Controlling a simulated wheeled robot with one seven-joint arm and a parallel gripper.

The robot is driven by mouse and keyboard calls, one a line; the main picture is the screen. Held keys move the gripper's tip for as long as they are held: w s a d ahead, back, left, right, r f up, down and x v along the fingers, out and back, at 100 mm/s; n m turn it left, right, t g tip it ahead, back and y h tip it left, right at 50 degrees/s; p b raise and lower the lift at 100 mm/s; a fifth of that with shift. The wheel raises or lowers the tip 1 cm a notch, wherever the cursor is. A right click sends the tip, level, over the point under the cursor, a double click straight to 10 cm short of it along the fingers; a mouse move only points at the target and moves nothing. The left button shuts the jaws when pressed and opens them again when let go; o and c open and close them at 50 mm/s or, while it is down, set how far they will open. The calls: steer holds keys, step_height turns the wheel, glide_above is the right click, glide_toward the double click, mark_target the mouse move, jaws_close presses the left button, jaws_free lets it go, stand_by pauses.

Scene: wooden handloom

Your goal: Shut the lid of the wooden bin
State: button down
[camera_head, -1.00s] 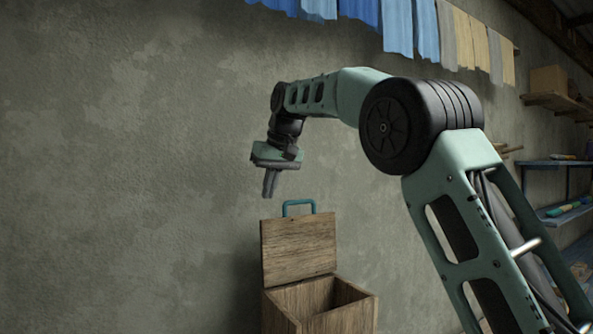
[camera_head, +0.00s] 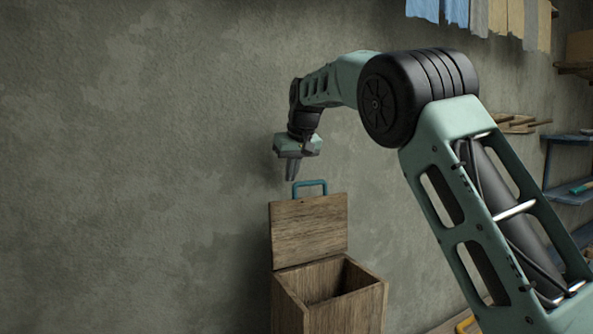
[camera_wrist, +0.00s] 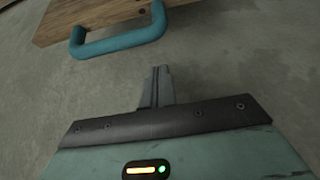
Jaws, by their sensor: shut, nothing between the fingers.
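The wooden bin (camera_head: 345,306) stands by the wall, and its inside shows from above. Its plank lid (camera_head: 309,230) is open and stands nearly upright at the back left, with a teal handle (camera_head: 310,183) on its top edge. My gripper (camera_head: 291,178) is shut and empty, pointing down just left of the handle and slightly above it. In the wrist view, my shut fingers (camera_wrist: 158,75) point toward the wall area below the teal handle (camera_wrist: 118,42) and the lid's edge (camera_wrist: 95,12). I see a gap between fingers and handle there.
A plain plastered wall (camera_head: 130,170) fills the back and left. Hanging cloths (camera_head: 490,14) are at the top right, above shelves (camera_head: 568,165). A yellow-edged item (camera_head: 466,324) lies low beside my arm. The space left of the bin looks clear.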

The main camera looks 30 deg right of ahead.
steer(key=s, duration=0.3)
steer(key=shift+s+p, duration=0.1)
steer(key=shift+p, duration=0.25)
steer(key=shift+f+b, duration=0.15)
steer(key=shift+b, duration=0.2)
